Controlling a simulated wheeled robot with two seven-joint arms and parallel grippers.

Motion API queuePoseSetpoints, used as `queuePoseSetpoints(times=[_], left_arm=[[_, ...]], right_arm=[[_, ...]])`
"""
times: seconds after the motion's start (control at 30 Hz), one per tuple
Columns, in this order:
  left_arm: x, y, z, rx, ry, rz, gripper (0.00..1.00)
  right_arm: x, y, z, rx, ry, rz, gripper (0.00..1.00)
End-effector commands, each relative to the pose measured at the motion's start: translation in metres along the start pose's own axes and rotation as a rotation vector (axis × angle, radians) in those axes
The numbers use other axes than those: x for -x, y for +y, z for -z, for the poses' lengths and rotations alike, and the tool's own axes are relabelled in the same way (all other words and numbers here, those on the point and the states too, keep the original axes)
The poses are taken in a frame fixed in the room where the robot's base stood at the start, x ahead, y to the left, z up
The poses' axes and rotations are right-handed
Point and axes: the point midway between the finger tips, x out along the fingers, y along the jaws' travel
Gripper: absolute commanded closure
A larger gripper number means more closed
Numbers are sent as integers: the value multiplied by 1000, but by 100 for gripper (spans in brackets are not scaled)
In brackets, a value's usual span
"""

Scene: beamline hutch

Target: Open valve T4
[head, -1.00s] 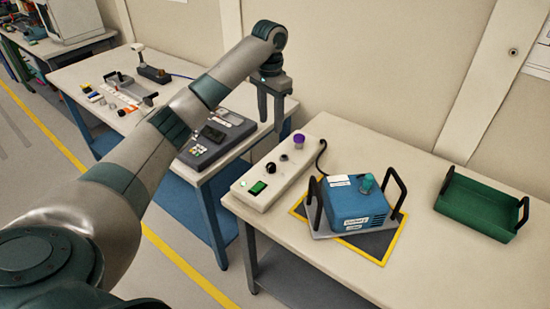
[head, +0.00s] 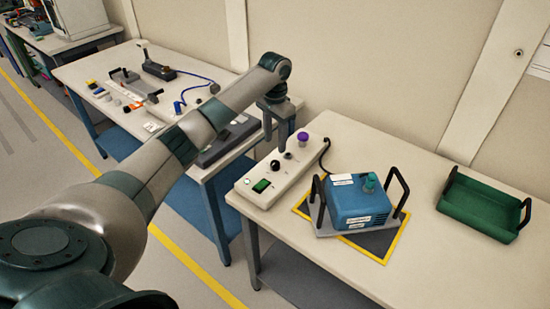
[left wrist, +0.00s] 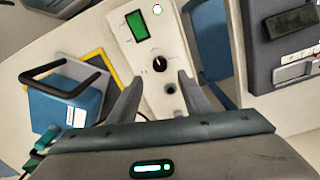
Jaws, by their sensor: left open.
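No label reading T4 is legible, so I cannot tell which part is the valve. The teal knob is partly visible at the lower left of the left wrist view (left wrist: 47,138). A pale control panel (head: 243,189) has a green display (head: 262,186), a black knob (head: 275,166) and a purple knob (head: 303,137). My left gripper (head: 279,143) is open and empty, pointing down above the panel. In the left wrist view the black knob (left wrist: 160,64) shows beyond its fingers. My right gripper is out of view.
The blue box stands between black handles on a yellow-bordered mat (head: 384,257). A green tray (head: 484,209) lies to the right. A second table at the left holds small tools and a dark grey case (head: 229,141). The table front at right is clear.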

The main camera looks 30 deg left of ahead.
Motion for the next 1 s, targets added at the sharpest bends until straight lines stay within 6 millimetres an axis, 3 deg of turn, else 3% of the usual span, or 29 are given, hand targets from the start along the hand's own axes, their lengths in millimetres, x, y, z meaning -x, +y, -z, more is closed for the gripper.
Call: queuePoseSetpoints(times=[0.3,0.5,1.0], left_arm=[[-56,0,-1,1,-3,-1,55],[-81,1,0,1,-2,-1,55],[-92,0,0,0,0,1,58]], right_arm=[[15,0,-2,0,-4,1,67],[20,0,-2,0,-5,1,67],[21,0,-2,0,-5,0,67]])
